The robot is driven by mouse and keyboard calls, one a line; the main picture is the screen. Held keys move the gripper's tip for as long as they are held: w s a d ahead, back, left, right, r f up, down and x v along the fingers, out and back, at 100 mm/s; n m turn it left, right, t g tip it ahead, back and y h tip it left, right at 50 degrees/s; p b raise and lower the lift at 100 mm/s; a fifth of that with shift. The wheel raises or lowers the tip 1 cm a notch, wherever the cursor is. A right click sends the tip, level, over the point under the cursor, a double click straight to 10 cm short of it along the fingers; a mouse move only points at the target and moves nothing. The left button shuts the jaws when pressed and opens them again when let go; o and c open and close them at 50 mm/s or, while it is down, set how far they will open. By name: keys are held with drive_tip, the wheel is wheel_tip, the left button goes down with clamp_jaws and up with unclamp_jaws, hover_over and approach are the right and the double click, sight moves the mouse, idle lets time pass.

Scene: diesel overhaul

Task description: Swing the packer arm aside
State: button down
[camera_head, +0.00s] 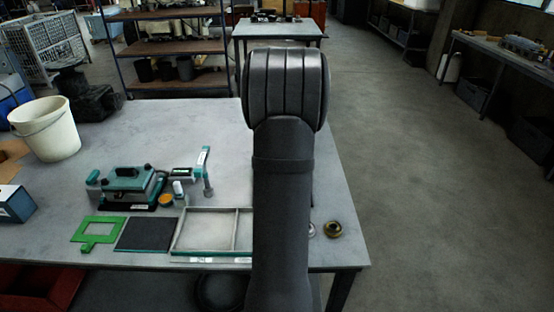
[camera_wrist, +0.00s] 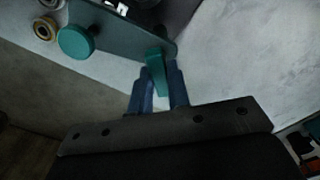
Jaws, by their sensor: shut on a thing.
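In the wrist view, the two blue fingers of my gripper (camera_wrist: 160,82) are shut on a narrow teal tab (camera_wrist: 154,58). A round teal knob (camera_wrist: 75,42) is on or beside the bar's left part. In the head view, my own arm hides my gripper and the held part. A teal and grey machine (camera_head: 130,182) stands on the bench to the left, with an upright grey and teal piece (camera_head: 206,172) beside it.
A shallow divided tray (camera_head: 177,240), a black pad (camera_head: 146,235) and a green frame (camera_head: 82,242) lie near the bench's front edge. A white bucket (camera_head: 45,132) stands back left. The bench's back middle is clear.

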drive_tip(key=n, duration=0.4)
idle(0.3)
drive_tip(key=n, duration=0.3)
drive_tip(key=c, duration=1.4)
unclamp_jaws()
drive_tip(key=shift+o, duration=0.2)
drive_tip(key=shift+r, duration=2.75)
drive_tip(key=shift+r, duration=0.1)
